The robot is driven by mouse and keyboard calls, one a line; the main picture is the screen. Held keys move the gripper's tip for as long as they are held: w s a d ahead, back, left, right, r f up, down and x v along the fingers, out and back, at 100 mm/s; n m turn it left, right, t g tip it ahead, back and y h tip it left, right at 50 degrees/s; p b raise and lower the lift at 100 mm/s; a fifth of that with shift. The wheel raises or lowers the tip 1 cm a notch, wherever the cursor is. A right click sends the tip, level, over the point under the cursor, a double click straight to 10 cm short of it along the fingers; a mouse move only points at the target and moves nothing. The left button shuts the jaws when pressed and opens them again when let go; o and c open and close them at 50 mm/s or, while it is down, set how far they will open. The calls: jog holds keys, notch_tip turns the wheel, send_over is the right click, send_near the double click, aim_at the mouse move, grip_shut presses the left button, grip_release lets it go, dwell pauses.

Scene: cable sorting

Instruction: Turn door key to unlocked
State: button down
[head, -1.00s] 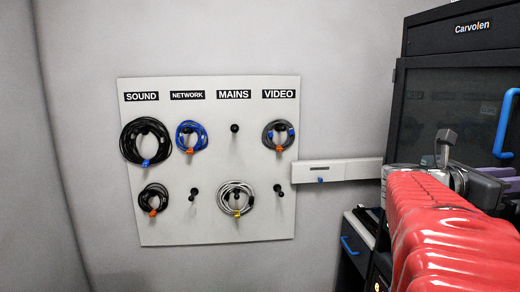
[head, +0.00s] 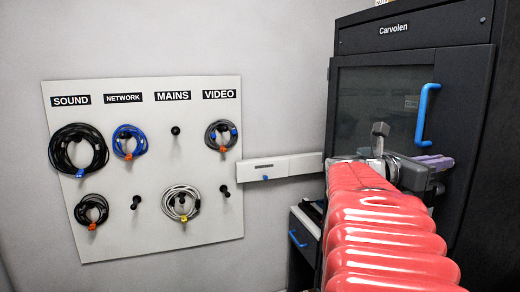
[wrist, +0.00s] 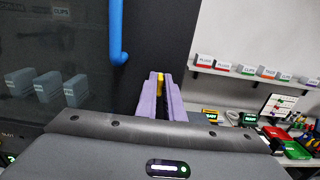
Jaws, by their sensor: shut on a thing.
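The dark cabinet (head: 385,35) marked Carvolen stands at the right in the head view. Its glazed door (head: 385,85) looks closed and has a blue handle (head: 425,113), which also shows in the wrist view (wrist: 117,30). My gripper (wrist: 160,77) has purple fingers, seen in the head view (head: 437,162) low in front of the door's right side. It is shut on a small yellow piece (wrist: 159,84), which looks like the key. The fingers hide most of this piece, so its turn position and the lock cannot be made out.
A white board (head: 150,225) with coiled cables on pegs hangs on the wall at left. A drawer unit with a blue handle (head: 297,239) stands below the cabinet's left side. In the wrist view, a shelf (wrist: 250,77) with labelled boxes and a cluttered bench are at right.

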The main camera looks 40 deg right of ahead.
jog(key=shift+s, duration=0.1)
dwell(0.3)
jog(key=shift+m, duration=0.4)
jog(key=shift+s+a+f+m, duration=0.1)
jog(key=shift+s+f+m, duration=0.1)
jog(key=shift+m, duration=2.7)
jog(key=shift+s+a+f+m, duration=0.1)
jog(key=shift+f+m, duration=0.1)
jog(key=shift+m, duration=2.7)
jog(key=shift+s+f+m, duration=0.1)
jog(key=shift+f+m, duration=0.1)
jog(key=shift+m, duration=2.7)
